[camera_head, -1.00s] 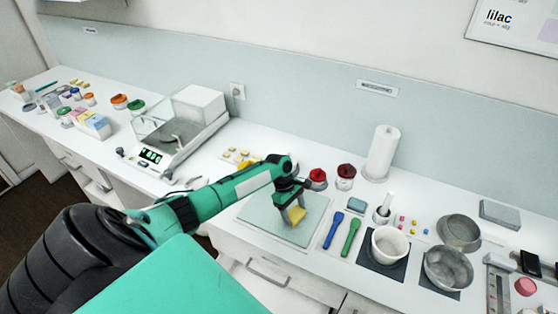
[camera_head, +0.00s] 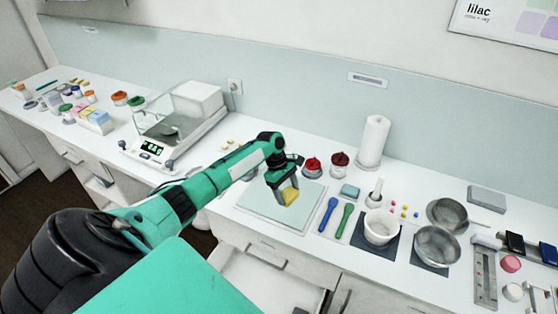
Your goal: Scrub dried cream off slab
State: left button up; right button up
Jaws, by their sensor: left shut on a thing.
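A pale green slab (camera_head: 262,203) lies flat on the white counter, in front of my left arm's end. My right gripper is not in view.
Blue and green spatulas (camera_head: 327,214) lie right of the slab, beside a white mortar (camera_head: 381,228) and metal bowls (camera_head: 437,246). Red-topped jars (camera_head: 312,167) and a paper towel roll (camera_head: 373,142) stand behind. A balance (camera_head: 173,130) stands left. A drawer (camera_head: 265,280) below is open.

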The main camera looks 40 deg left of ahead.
pick_arm(q)
jog(key=shift+r, duration=0.8)
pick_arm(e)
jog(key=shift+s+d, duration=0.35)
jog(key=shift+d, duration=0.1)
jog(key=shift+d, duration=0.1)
